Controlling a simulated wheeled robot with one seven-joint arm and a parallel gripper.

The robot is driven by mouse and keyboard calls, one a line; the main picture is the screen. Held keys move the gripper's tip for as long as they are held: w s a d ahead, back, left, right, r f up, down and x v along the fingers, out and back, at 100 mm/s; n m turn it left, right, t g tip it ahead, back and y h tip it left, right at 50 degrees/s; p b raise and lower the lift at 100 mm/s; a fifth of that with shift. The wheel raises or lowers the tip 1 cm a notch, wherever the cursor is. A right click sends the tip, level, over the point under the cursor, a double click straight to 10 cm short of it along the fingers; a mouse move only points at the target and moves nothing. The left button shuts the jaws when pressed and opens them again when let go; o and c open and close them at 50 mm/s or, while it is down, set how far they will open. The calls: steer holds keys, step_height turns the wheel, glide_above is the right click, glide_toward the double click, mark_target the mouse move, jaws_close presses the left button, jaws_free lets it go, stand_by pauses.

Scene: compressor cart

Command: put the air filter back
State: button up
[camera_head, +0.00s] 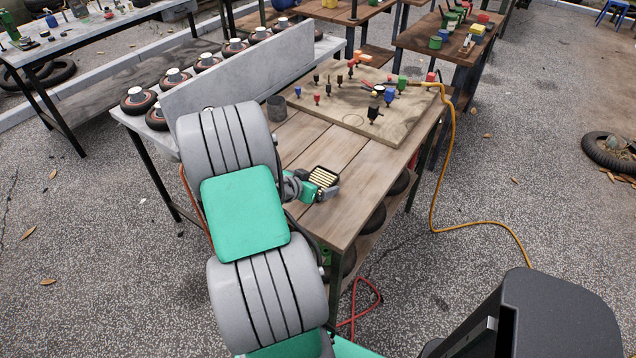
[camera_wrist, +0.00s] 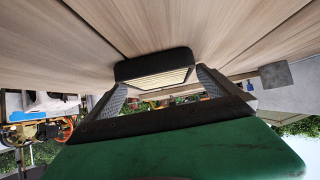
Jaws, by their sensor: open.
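The air filter (camera_head: 323,177) is a small block with a dark frame and pale pleats. It lies on the wooden workbench (camera_head: 335,145), near its front edge. In the wrist view the filter (camera_wrist: 155,68) sits against the wood planks, in front of and between my two fingers. My gripper (camera_head: 318,190) is low over the bench beside the filter, partly hidden by my arm. In the wrist view my gripper (camera_wrist: 165,92) has its fingers spread wide, one at each side of the filter. I cannot tell whether they touch it. The filter's place on the compressor is not clearly visible.
A board with several small coloured tools (camera_head: 375,100) covers the bench's far part. A grey cup (camera_head: 276,108) stands behind my arm. A grey upright panel (camera_head: 240,72) and several wheels flank the left. A yellow hose (camera_head: 452,150) hangs off the right side.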

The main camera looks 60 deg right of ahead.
steer(key=shift+r, duration=0.1)
steer(key=c, duration=1.8)
